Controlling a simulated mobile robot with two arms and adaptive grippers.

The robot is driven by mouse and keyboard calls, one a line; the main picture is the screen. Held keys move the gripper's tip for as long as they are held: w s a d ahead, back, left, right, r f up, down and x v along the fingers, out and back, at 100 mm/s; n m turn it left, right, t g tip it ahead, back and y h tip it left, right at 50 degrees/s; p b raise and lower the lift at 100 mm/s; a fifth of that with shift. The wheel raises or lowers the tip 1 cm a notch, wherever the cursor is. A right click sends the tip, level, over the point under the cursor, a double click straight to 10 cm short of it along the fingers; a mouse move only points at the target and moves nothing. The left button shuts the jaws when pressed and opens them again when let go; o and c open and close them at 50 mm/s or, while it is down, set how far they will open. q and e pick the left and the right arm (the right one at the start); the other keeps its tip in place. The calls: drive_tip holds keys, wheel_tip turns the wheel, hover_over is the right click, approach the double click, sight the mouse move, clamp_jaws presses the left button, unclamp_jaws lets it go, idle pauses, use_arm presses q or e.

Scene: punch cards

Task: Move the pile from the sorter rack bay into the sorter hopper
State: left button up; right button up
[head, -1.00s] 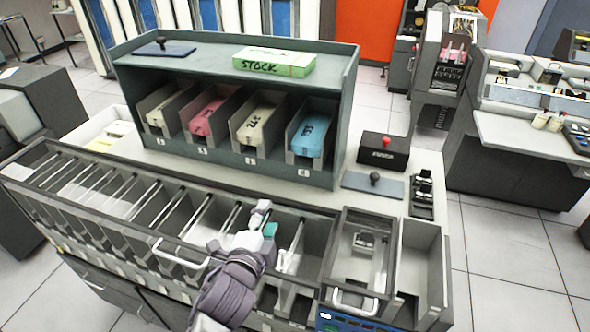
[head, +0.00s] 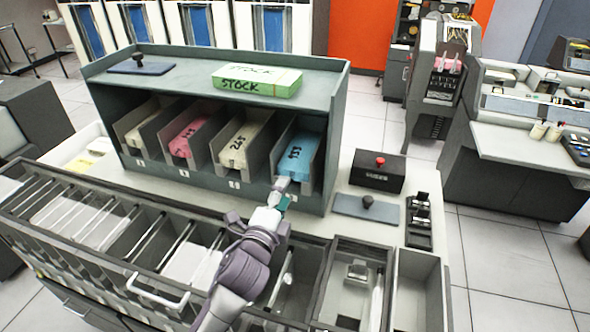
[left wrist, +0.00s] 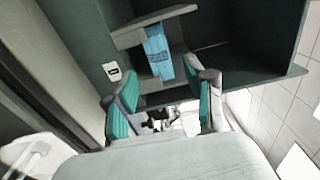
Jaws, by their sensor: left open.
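The rack (head: 105,110) stands at the back of the sorter with several bays in a row. The rightmost bay holds a blue card pile (head: 297,152) with dark writing; it also shows in the left wrist view (left wrist: 158,52). My left gripper (head: 284,190) is in front of and just below that bay, apart from the pile. In the left wrist view its teal-padded fingers (left wrist: 163,102) are spread with nothing between them. The compartment at the sorter's front right, seemingly the hopper (head: 341,262), contains a small metal block. My right gripper is not in view.
Other bays hold a cream pile (head: 150,130), a pink pile (head: 184,137) and another cream pile (head: 237,146). A green STOCK box (head: 257,80) sits on the rack. A black box with a red knob (head: 378,175) stands to the right. Divided sorter pockets (head: 100,215) lie in front.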

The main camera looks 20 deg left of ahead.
sight(295, 164)
use_arm(q)
drive_tip(key=shift+w, duration=0.9)
drive_tip(key=shift+w+b, duration=0.3)
drive_tip(key=shift+w, duration=0.1)
drive_tip(key=shift+w+r, duration=0.1)
drive_tip(key=shift+w, duration=0.3)
drive_tip(key=w, duration=0.4)
drive_tip(key=shift+w+d, duration=0.1)
drive_tip(key=shift+w+b, duration=0.35)
drive_tip(key=shift+w, duration=0.8)
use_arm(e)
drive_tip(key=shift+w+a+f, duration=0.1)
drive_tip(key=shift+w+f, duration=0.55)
use_arm(q)
drive_tip(key=shift+c, duration=0.4)
drive_tip(key=shift+r+p, duration=0.75)
drive_tip(key=shift+p, duration=0.1)
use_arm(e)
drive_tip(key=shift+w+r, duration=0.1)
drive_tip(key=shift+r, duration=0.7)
